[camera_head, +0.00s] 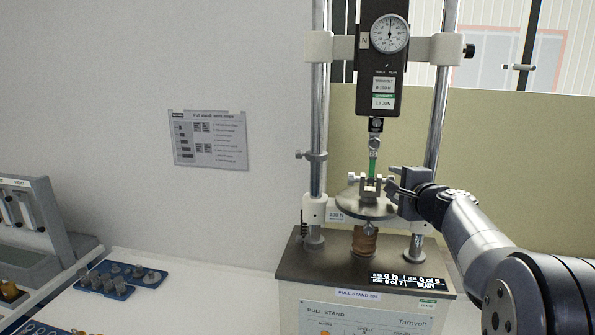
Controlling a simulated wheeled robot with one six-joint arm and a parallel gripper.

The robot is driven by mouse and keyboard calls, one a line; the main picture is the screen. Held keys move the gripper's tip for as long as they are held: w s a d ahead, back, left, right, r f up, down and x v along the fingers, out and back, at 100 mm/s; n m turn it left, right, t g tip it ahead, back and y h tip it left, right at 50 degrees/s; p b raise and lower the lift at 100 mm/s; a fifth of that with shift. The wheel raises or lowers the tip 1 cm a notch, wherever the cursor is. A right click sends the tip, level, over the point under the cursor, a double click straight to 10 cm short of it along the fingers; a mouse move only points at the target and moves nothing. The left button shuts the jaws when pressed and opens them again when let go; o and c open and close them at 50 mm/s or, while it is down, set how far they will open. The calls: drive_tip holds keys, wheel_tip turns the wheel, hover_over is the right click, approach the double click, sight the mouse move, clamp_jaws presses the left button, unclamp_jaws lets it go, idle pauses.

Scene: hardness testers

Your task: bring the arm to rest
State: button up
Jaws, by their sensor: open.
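My arm reaches in from the lower right. My gripper (393,188) is open beside the round metal plate (352,208) of the pull stand, close to the small clamp (363,187) on it. I cannot tell whether a fingertip touches the clamp. A green piece (372,168) stands upright between the clamp and the hook under the force gauge (383,90). Nothing shows held in my gripper, though its fingertips are small and partly hidden here.
The pull stand's two steel columns (318,130) rise close to my gripper. Its base has a display (408,282). At left, a blue tray (122,280) with metal pieces lies on a white table, near a grey device (38,225). A notice (209,139) hangs on the wall.

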drive_tip(key=shift+f+t+b, duration=0.4)
drive_tip(key=shift+t+b, duration=0.3)
drive_tip(key=shift+b, duration=0.9)
drive_tip(key=s+d+b, duration=0.1)
drive_tip(key=s, duration=0.6)
drive_tip(key=shift+d+r+b, duration=0.2)
drive_tip(key=shift+r+b, duration=0.2)
drive_tip(key=shift+s+r+n, duration=0.1)
drive_tip(key=shift+s+n, duration=0.05)
drive_tip(key=shift+n, duration=0.15)
